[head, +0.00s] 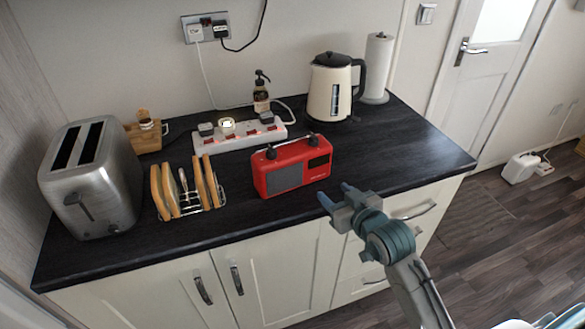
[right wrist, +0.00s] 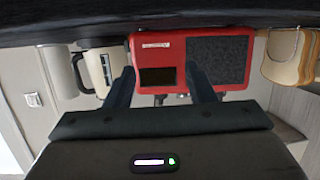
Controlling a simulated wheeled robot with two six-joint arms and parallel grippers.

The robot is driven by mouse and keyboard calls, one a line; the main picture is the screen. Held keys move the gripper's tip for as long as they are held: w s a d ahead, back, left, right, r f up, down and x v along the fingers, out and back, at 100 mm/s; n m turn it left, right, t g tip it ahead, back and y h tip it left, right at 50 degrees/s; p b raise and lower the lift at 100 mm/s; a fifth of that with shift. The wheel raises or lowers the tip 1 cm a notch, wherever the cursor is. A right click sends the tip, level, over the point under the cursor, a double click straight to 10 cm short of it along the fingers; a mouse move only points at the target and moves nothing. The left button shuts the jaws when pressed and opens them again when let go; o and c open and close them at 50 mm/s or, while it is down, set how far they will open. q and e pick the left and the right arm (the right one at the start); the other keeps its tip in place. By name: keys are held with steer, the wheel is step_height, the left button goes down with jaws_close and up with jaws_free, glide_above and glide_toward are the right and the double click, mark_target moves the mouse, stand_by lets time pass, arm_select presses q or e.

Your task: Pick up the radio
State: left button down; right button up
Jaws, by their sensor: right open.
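The red radio (head: 292,166) stands upright on the dark counter, with a grey speaker panel and a handle on top. My right gripper (head: 336,196) is open and empty, in front of the radio and a little to its right, near the counter's front edge. In the right wrist view, which is upside down, the radio (right wrist: 190,62) lies ahead of the fingers (right wrist: 160,84), with a gap that I cannot measure. The fingers overlap its lower part in that picture. My left gripper is not in view.
A power strip (head: 238,136) sits behind the radio. A toast rack with bread (head: 185,190) and a toaster (head: 92,178) stand to the left. A cream kettle (head: 330,88) and a paper roll (head: 377,68) stand behind right. The counter's right end (head: 425,150) is clear.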

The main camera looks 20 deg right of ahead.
mark_target(317, 140)
steer(key=w+r+t, duration=0.1)
steer(key=w+r, duration=0.1)
steer(key=w, duration=0.1)
steer(key=w+r+t, duration=0.1)
steer(key=w+r, duration=0.2)
steer(key=w+r+t+y+p, duration=0.1)
steer(key=w+r, duration=0.1)
steer(key=w, duration=0.2)
steer(key=shift+a+r, duration=0.15)
steer(key=shift+r, duration=0.15)
steer(key=shift+w+a+p, duration=0.1)
steer(key=shift+w+p, duration=0.3)
steer(key=shift+w, duration=0.3)
steer(key=w, duration=0.1)
steer(key=w+p, duration=0.1)
steer(key=w, duration=0.1)
steer(key=shift+w+a, duration=0.2)
steer(key=shift+a, duration=0.2)
steer(key=shift+w+f, duration=0.15)
steer(key=shift+w, duration=0.3)
steer(key=shift+s, duration=0.1)
jaws_close()
